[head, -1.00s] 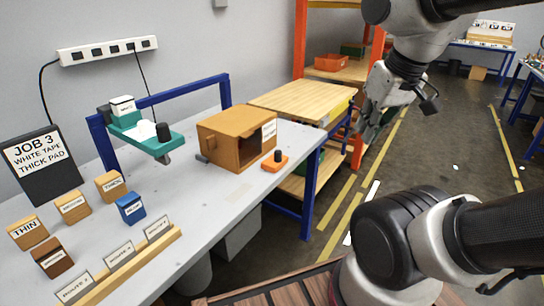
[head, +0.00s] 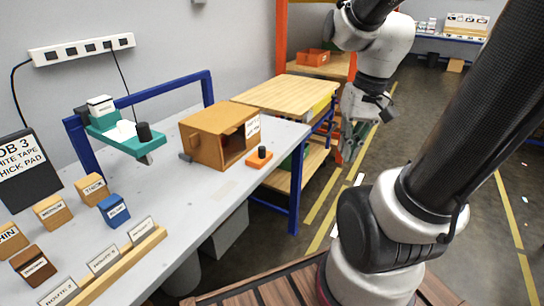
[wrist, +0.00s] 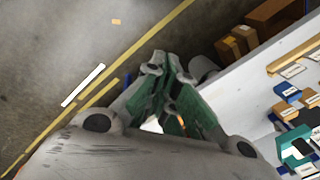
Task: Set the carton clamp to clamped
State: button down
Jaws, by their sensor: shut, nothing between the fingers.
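The brown open-fronted carton box (head: 215,137) stands on the grey bench. A small orange base with a black knob (head: 259,158) sits at its right front and looks like the carton clamp. I cannot tell the clamp's setting. My gripper (head: 350,148) hangs over the aisle to the right of the bench, well apart from the box and clamp. In the wrist view its green-padded fingers (wrist: 166,62) are shut and empty.
Labelled blocks, including a blue one (head: 114,210), and a wooden label rail (head: 104,265) are at front left. A wooden-topped table (head: 287,92) stands behind. The floor aisle at right is clear.

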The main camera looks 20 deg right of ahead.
jog(key=w+a+f+m+t+y, duration=0.3)
jog(key=w+f+m+y, duration=0.2)
jog(key=w+f+m, duration=0.9)
jog(key=w+d+m+t+h, duration=0.2)
jog(key=w+d+m+t, duration=0.1)
jog(key=w+m, duration=0.6)
jog(key=m+t, duration=0.1)
jog(key=m, duration=0.3)
jog(key=shift+d+h, duration=0.3)
jog(key=shift+d, duration=0.1)
send_near(266, 160)
notch_tip(266, 160, down, 4)
jog(key=shift+w+a, duration=0.35)
jog(key=shift+w, duration=0.45)
jog(key=shift+w+a, duration=0.35)
jog(key=shift+w, duration=0.45)
